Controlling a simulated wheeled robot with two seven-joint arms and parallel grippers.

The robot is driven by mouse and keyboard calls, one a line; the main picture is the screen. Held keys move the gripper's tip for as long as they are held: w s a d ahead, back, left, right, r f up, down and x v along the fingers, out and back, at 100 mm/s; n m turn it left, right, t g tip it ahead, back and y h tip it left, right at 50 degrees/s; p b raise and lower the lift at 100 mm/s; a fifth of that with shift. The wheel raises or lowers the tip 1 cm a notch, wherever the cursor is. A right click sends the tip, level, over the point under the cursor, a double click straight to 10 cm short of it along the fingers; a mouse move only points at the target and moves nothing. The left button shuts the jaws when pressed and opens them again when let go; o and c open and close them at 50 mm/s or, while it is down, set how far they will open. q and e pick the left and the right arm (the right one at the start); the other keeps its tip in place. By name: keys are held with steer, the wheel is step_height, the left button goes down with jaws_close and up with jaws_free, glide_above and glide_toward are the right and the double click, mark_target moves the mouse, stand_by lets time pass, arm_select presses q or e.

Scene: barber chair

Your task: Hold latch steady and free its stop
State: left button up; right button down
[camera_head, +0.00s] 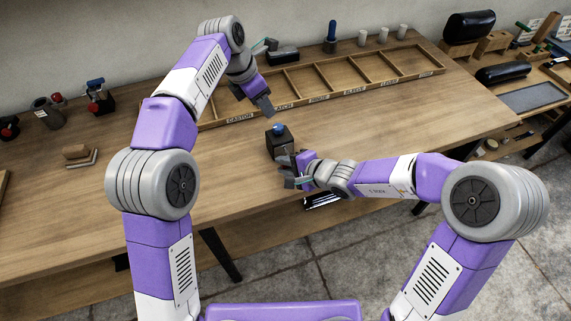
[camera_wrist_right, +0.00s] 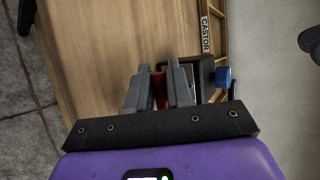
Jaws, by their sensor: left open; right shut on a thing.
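The latch (camera_head: 280,140) is a dark block with a blue knob on top, standing near the table's front edge. In the right wrist view its dark body and blue knob (camera_wrist_right: 222,77) show just beyond my right fingers. My right gripper (camera_head: 291,180) is at the front of the latch. In the right wrist view its fingers (camera_wrist_right: 159,92) are shut on a narrow red piece (camera_wrist_right: 160,88), mostly hidden between them; I cannot tell whether it is the stop. My left gripper (camera_head: 266,106) is open, pointing down above the table behind the latch, apart from it.
A long wooden tray (camera_head: 349,87) with labelled compartments lies behind. Small clamps (camera_head: 98,96), a dark cup (camera_head: 46,113) and a brown block (camera_head: 76,152) stand at left. White cups (camera_head: 383,34) and black cushions (camera_head: 470,26) are at the back right. The table right of the latch is clear.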

steer(key=c, duration=0.9)
jaws_free()
steer(key=shift+c, duration=0.2)
steer(key=v, duration=1.2)
steer(key=shift+s, duration=0.15)
